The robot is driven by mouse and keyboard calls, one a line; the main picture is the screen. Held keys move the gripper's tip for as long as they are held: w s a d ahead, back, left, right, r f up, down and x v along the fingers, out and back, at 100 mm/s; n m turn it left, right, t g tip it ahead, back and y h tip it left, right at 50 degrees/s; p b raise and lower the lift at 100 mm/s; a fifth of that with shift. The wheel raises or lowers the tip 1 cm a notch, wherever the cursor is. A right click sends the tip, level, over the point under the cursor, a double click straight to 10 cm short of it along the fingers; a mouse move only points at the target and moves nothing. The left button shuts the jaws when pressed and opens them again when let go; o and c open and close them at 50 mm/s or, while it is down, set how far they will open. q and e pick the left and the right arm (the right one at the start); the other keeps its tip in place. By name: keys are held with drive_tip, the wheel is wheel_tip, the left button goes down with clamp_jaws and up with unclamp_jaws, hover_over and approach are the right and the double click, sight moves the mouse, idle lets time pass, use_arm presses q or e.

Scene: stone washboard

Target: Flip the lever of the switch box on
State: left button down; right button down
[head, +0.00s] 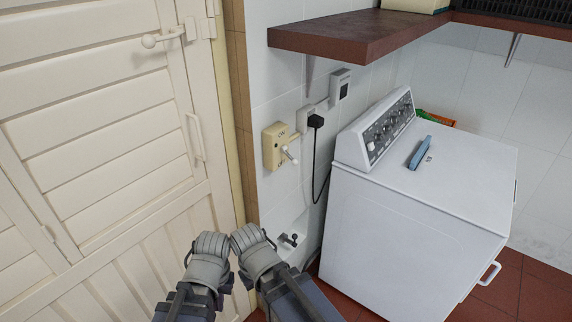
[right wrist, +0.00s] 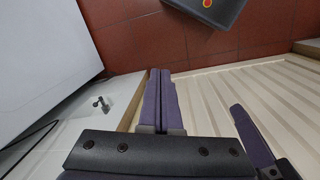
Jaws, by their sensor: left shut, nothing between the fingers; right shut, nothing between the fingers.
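The switch box (head: 275,147) is a cream-yellow box on the white tiled wall in the head view. Its lever (head: 290,155) has a pale tip and sticks out, angled down to the right. In the right wrist view my right gripper (right wrist: 160,95) shows purple fingers pressed together, empty. The left is shut and empty too. The switch box is not seen in the right wrist view.
A white washing machine (head: 425,200) stands right of the box, with a blue brush (head: 420,152) on top. A dark shelf (head: 365,32) juts out above. A black plug (head: 316,121) and cord hang beside the box. A slatted cream door (head: 95,140) is at left.

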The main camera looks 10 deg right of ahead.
drive_tip(key=n+t+h, duration=0.6)
drive_tip(key=n+t, duration=0.8)
drive_tip(key=n, duration=0.1)
approach(290, 157)
drive_tip(key=s+a+f, duration=0.1)
drive_tip(key=a+f, duration=0.1)
drive_tip(key=shift+s+d+r+g, duration=0.1)
drive_tip(key=shift+s+r+g, duration=0.1)
drive_tip(key=shift+g, duration=0.1)
drive_tip(key=shift+f, duration=0.1)
drive_tip(key=b+x, duration=0.2)
drive_tip(key=x, duration=0.8)
